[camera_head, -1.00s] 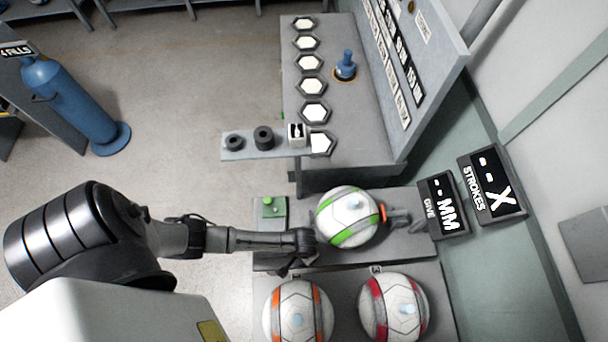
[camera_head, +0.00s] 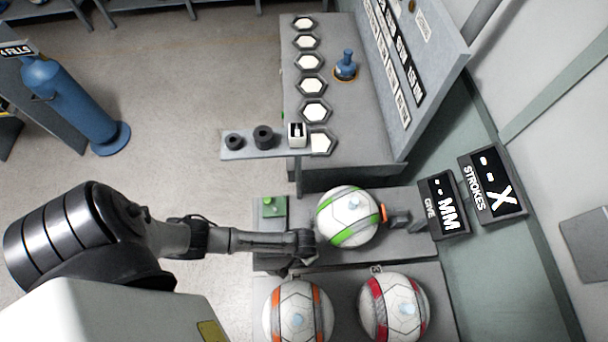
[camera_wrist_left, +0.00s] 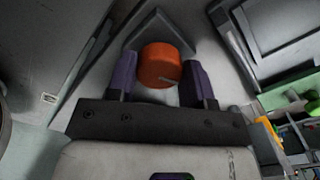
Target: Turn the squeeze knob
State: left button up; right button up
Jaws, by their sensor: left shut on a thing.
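The squeeze knob is an orange round knob (camera_wrist_left: 160,65) in the left wrist view, seen between the two purple fingers of my left gripper (camera_wrist_left: 159,80). The fingers are shut on it. In the head view my left gripper (camera_head: 305,257) is at the front of the press bench, beside the ball with green bands (camera_head: 347,217); its fingers and the knob are mostly hidden there. The ball sits against a dark clamp with an orange tip (camera_head: 384,213). My right gripper is not in view.
An orange-banded ball (camera_head: 298,311) and a red-banded ball (camera_head: 394,307) sit on the near shelf. A green button box (camera_head: 272,207) stands left of the green-banded ball. A narrow shelf (camera_head: 250,153) carries small dark parts. A blue cylinder (camera_head: 68,100) stands at left.

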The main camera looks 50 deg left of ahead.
pick_arm(q)
jog(key=shift+c, duration=0.3)
jog(key=shift+r+m, duration=0.1)
jog(key=shift+m, duration=0.2)
jog(key=shift+p, duration=0.35)
jog(key=m+p, duration=0.1)
jog(key=m, duration=0.2)
jog(key=shift+a+m+p, duration=0.1)
jog(key=shift+m+p, duration=0.3)
jog(key=m+p, duration=0.1)
jog(key=m, duration=0.2)
jog(key=shift+m, duration=1.6)
jog(key=shift+a+m, duration=0.1)
jog(key=shift+m, duration=0.2)
